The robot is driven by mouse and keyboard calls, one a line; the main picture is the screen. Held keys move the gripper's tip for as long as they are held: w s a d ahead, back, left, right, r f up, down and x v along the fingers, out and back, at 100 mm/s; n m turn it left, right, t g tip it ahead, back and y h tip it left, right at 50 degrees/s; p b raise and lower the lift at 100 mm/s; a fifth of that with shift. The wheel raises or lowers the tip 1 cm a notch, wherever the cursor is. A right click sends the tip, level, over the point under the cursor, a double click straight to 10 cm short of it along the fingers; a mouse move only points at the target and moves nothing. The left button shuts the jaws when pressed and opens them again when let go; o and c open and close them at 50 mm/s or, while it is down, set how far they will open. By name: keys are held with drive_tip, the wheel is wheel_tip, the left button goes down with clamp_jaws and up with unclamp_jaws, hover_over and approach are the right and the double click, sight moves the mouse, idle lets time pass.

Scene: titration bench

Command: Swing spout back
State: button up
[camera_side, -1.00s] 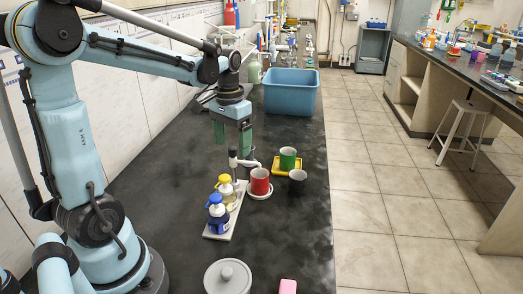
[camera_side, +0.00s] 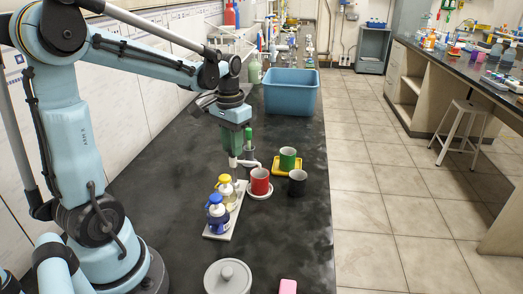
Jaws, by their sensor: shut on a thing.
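A dispenser with a white spout (camera_side: 248,163) stands at the far end of a white rack (camera_side: 221,226). The spout points right, toward the red mug (camera_side: 260,181) on a white saucer (camera_side: 259,195). My gripper (camera_side: 237,153), with green fingers, is down at the top of this dispenser and shut on the spout. The exact contact is too small to make out. A yellow-topped bottle (camera_side: 225,190) and a blue-topped bottle (camera_side: 216,211) stand on the nearer part of the rack.
A green mug (camera_side: 288,158) stands on a yellow tray (camera_side: 277,169), with a dark mug (camera_side: 297,183) just in front. A blue bin (camera_side: 291,92) stands farther back. A lidded grey pot (camera_side: 228,277) and a pink block (camera_side: 287,287) are near the front.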

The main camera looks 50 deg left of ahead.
drive_tip(key=n, duration=1.2)
drive_tip(key=shift+o, duration=1.4)
drive_tip(key=shift+c, duration=1.4)
drive_tip(key=n, duration=0.6)
drive_tip(key=o, duration=1.4)
